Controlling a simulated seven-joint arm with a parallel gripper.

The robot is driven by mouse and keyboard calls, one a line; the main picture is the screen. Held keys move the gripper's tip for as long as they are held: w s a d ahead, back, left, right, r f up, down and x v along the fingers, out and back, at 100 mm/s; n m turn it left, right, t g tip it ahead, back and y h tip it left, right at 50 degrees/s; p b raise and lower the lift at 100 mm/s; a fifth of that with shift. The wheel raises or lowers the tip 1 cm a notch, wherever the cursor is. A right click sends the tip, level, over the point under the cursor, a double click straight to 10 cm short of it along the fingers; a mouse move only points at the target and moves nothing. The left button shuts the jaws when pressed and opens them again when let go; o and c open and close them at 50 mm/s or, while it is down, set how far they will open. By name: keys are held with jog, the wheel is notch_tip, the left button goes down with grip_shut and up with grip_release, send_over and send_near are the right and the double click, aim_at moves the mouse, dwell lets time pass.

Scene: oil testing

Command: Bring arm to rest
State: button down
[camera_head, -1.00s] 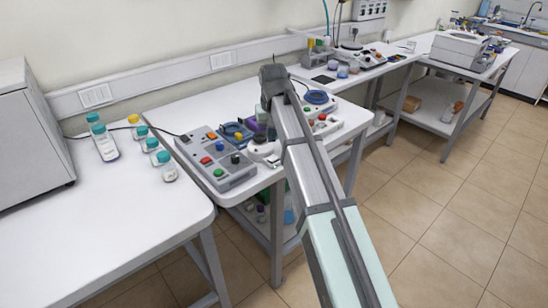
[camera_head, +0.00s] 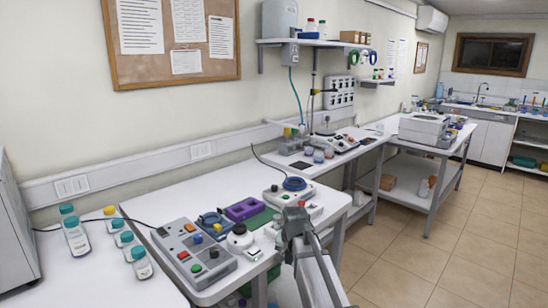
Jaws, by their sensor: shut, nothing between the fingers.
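My arm shows in the head view at the bottom middle, in front of the control-panel table. Its dark grey upper joint stands at the right front of that table, and a pale link runs from it down to the bottom edge. My gripper's fingers cannot be made out; the arm's own links or the frame's edge hide them. I see nothing held.
A grey button panel (camera_head: 193,252), a purple tray (camera_head: 243,209) and a white round device (camera_head: 240,238) stand on the table left of my arm. Several teal- and yellow-capped bottles (camera_head: 76,236) stand further left. Tiled floor (camera_head: 420,262) is clear at right.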

jog(key=s+d+f+n+g, duration=0.1)
jog(key=s+d+f+g, duration=0.15)
jog(key=s+f, duration=0.65)
jog(key=s+d+f+g, duration=0.1)
jog(key=s+d+f, duration=0.3)
jog(key=f, duration=0.8)
jog(key=s+d+f+n+g, duration=0.1)
jog(key=s+f+g, duration=0.1)
jog(key=s+f, duration=0.75)
jog(key=s+d+f+g, duration=0.1)
jog(key=s+f, duration=0.4)
jog(key=s, duration=0.4)
jog(key=s+d+f+n+g, duration=0.1)
jog(key=s+f, duration=0.4)
jog(key=s, duration=0.5)
jog(key=s+d+f+g, duration=0.2)
jog(key=s+f, duration=0.3)
jog(key=s, duration=0.4)
jog(key=shift+s+d+f, duration=0.2)
jog(key=shift+s+d, duration=0.05)
jog(key=shift+s, duration=0.15)
